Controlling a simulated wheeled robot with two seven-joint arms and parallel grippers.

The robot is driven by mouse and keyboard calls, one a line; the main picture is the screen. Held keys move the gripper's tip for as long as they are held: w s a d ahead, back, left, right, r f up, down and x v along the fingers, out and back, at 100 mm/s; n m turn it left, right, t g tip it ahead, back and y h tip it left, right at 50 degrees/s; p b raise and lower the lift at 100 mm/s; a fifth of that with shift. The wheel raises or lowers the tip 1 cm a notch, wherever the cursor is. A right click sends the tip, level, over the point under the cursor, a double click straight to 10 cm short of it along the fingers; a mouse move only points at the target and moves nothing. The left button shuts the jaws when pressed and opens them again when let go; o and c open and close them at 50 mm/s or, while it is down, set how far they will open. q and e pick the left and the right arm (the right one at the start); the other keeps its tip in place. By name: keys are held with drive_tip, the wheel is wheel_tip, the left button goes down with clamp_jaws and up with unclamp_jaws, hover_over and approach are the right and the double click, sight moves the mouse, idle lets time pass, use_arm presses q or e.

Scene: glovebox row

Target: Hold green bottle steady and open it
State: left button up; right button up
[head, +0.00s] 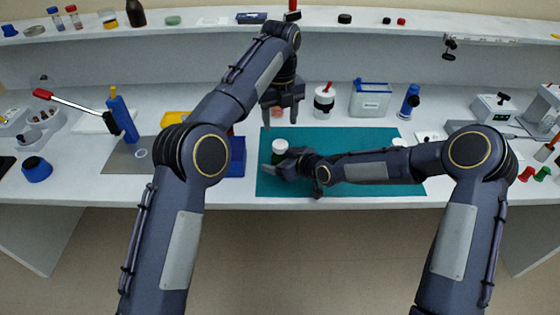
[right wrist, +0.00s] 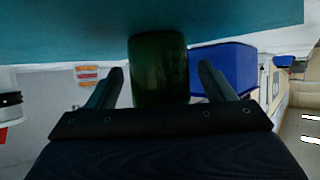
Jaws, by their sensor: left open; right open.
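The green bottle (head: 277,158) stands on the teal mat (head: 350,139), near its left side, with a pale cap (head: 280,146) on top. In the right wrist view the dark green bottle (right wrist: 158,70) lies between the two fingers, with a gap on each side. My right gripper (head: 274,170) is low beside the bottle, open, and hides part of it. It also shows open in the right wrist view (right wrist: 162,88). My left gripper (head: 281,122) is open and points down, above and slightly behind the cap, apart from it.
A blue bin (head: 237,158) stands just left of the mat. Behind the mat are a white jar with a black band (head: 324,101) and a blue-lidded box (head: 370,99). A blue post with a red-handled lever (head: 122,120) stands at left. The mat's middle is partly covered by my right arm.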

sight(281, 144)
clamp_jaws()
idle(0.6)
use_arm(q)
drive_tip(key=shift+f, duration=0.1)
drive_tip(key=shift+f, duration=3.9)
drive_tip(key=c, duration=1)
drive_tip(key=n, duration=1.3)
